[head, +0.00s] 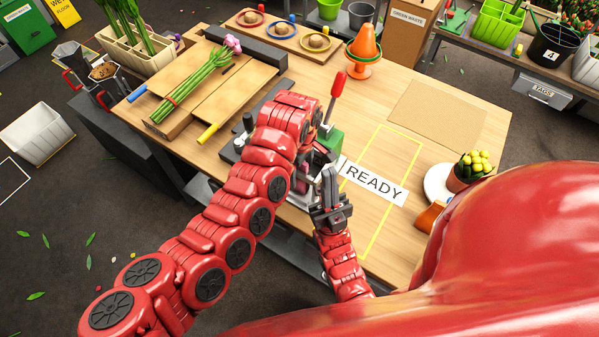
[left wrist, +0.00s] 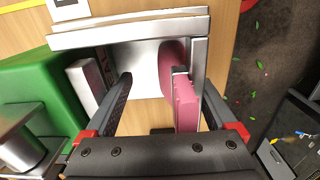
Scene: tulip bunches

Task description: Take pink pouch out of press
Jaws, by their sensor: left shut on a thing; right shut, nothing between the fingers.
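The pink pouch (left wrist: 184,100) shows in the left wrist view, standing between the fingers of my left gripper (left wrist: 165,88) and close along the right finger. That gripper is shut on it; the far finger contact is hard to see. The pouch's upper end is by the silver frame of the press (left wrist: 130,28). In the head view the press shows a green body (head: 331,139) and a red-handled lever (head: 337,86); my left arm hides most of the rest. My right gripper (head: 327,184) is shut and empty, just in front of the press, beside the READY sign.
The READY sign (head: 373,182) lies at a yellow-outlined area (head: 392,160) that is clear. A brown mat (head: 437,115) lies behind it. A potted yellow plant (head: 470,168) stands right. An orange cone (head: 365,45) and green stems (head: 190,85) are farther back.

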